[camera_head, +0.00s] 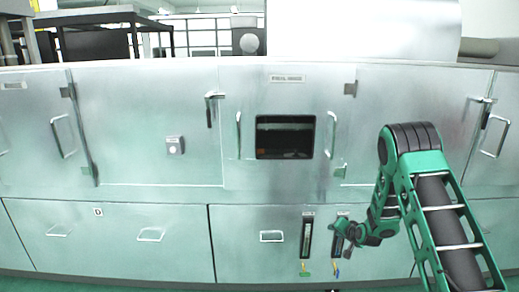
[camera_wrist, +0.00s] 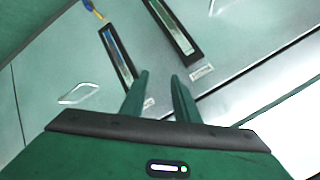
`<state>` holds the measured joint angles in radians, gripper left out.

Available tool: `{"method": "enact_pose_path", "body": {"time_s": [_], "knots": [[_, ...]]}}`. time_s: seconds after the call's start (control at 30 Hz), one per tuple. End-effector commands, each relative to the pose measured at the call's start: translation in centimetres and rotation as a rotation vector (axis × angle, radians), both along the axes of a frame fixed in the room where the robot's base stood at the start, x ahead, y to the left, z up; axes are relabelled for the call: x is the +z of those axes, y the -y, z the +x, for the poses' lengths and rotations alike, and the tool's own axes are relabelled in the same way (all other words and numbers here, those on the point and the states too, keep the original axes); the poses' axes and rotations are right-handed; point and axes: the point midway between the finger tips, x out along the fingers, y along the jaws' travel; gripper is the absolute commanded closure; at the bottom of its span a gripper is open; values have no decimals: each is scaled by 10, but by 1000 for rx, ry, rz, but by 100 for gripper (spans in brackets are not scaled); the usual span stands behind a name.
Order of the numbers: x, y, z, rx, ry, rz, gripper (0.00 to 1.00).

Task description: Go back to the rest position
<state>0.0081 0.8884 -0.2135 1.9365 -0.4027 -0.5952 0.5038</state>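My gripper (camera_wrist: 158,82) points at the front of the metal cabinet in the wrist view. Its two green fingers are apart with nothing between them. In the head view my gripper (camera_head: 343,232) is in front of the lower cabinet panel, near the slot with the blue tag. My green arm (camera_head: 430,175) is bent at the elbow and comes down on the right side. The slot with the blue tag (camera_head: 337,262) is partly hidden by my gripper.
The metal cabinet (camera_head: 140,120) fills the front, with handles standing out from doors and drawers. A dark window opening (camera_head: 285,137) is in the middle door. A slot with a yellow-green tag (camera_head: 306,240) is left of my gripper. Dark tables (camera_head: 90,40) stand behind.

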Motion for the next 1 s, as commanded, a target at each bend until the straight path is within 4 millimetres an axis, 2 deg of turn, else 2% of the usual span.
{"method": "enact_pose_path", "body": {"time_s": [0.03,0.1,0.27,0.47,0.77,1.0], "knots": [[20,9,-6,2,-18,-26,72],[40,19,-19,7,-56,-61,72],[82,44,-54,14,-146,-133,72],[132,73,-112,17,-265,-206,72],[194,103,-222,19,-449,-269,72],[232,114,-325,24,-597,-280,72]]}}
